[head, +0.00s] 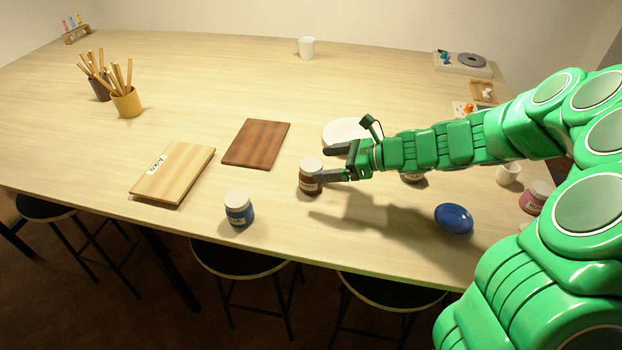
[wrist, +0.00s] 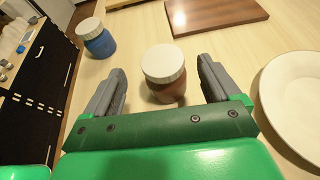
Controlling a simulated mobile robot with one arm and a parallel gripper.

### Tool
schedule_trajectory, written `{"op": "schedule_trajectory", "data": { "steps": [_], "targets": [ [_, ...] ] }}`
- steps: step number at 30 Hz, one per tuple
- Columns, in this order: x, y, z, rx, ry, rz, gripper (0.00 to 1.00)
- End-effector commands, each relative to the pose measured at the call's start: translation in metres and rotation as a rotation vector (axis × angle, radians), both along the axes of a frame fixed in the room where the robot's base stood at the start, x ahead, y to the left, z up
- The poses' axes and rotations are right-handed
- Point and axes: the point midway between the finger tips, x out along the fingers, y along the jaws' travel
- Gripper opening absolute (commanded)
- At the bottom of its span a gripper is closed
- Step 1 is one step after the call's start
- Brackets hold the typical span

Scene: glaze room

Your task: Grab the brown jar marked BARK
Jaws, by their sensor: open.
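A brown jar (head: 310,182) with a white lid and a pale label stands upright on the table in the head view; its label is too small to read surely. My gripper (head: 333,163) is open beside it, with one finger in front of the jar's right side. In the wrist view the jar (wrist: 165,77) stands ahead, between and slightly beyond the two open fingers (wrist: 162,78). No contact between fingers and jar shows.
A blue jar (head: 238,208) stands left of the brown jar. A dark wooden board (head: 256,143) lies behind it, and a light board (head: 173,172) further left. A white plate (head: 345,130) is near the gripper. A blue oval object (head: 454,218) lies under my arm.

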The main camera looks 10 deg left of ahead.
Motion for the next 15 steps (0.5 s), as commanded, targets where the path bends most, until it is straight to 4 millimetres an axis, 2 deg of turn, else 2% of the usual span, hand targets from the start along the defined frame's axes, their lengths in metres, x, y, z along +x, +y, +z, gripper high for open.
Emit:
{"op": "schedule_trajectory", "data": {
  "steps": [15],
  "targets": [
    [0.002, 0.036, -0.021, -0.001, 0.0, 0.002, 0.9]
  ]
}}
